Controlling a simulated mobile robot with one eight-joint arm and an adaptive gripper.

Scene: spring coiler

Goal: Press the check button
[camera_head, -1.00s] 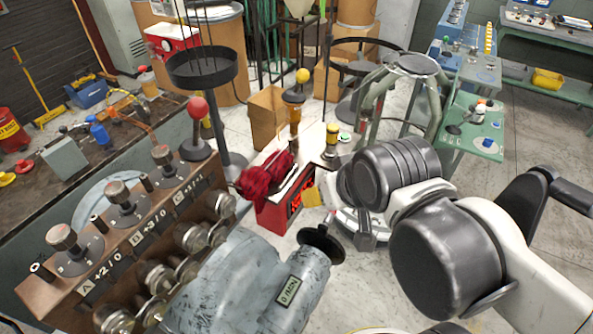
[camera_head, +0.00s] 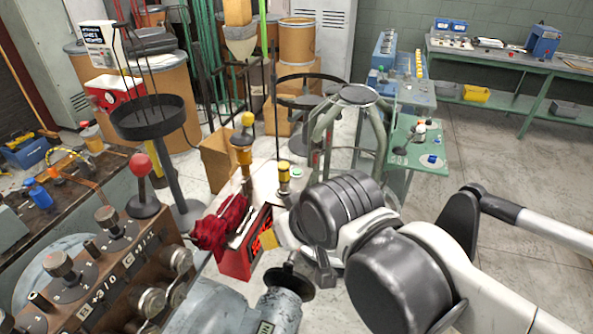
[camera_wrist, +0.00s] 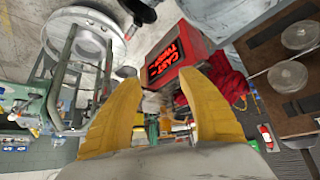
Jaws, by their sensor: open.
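My gripper (camera_head: 269,238) is partly hidden behind my arm in the head view, with a yellow finger showing beside the red box. In the wrist view my gripper (camera_wrist: 163,105) has two yellow fingers spread apart with nothing between them. I cannot tell which control is the check button. A small green button (camera_head: 297,173) sits on a pale surface behind my arm. A blue button (camera_head: 431,160) sits on a green panel (camera_head: 408,148) farther right. My gripper appears apart from both.
The red box (camera_head: 234,262) with lit lettering and a red cloth (camera_head: 222,222) stand beside my gripper; the box also shows in the wrist view (camera_wrist: 178,50). A brown control panel (camera_head: 120,265) with knobs is at left. Bare floor (camera_head: 505,170) lies at right.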

